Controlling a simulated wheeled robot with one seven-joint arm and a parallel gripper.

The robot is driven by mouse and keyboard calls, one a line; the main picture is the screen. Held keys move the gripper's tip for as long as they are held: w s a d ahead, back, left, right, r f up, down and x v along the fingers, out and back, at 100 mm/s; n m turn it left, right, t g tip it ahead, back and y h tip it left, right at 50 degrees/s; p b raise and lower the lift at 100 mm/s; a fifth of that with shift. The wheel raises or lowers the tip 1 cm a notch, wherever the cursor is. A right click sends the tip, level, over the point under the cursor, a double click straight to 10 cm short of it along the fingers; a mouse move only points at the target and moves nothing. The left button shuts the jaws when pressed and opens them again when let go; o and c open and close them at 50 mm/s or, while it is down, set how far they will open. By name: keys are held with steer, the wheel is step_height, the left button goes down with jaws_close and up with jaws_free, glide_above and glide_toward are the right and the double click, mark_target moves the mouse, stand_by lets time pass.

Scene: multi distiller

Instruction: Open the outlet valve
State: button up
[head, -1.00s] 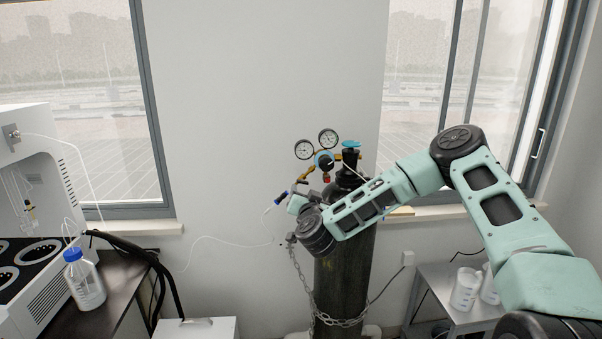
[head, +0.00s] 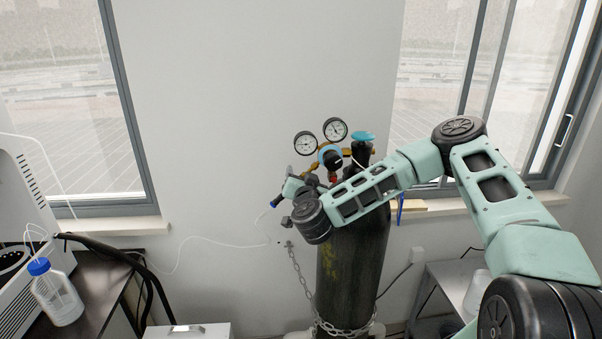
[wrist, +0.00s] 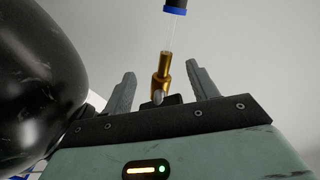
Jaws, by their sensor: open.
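The gas regulator, with two round gauges (head: 335,130) and a blue-ringed black knob (head: 331,157), sits on top of a dark cylinder (head: 350,265). In the wrist view a brass outlet piece (wrist: 161,82) with a small grey tip, perhaps the valve lever, stands between the fingers. My gripper (wrist: 160,71) is open around it, with a gap on both sides. In the head view my wrist hides much of the outlet side.
A blue cap (head: 363,136) tops the cylinder valve. A chain (head: 300,275) runs around the cylinder. The cylinder's dark curve (wrist: 35,75) fills the wrist view's left side. A bottle (head: 56,295) stands at left, and a metal stand (head: 445,290) at right. The wall is behind.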

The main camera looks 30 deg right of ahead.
steer(key=c, duration=1)
steer(key=shift+n, duration=0.7)
steer(key=o, duration=1)
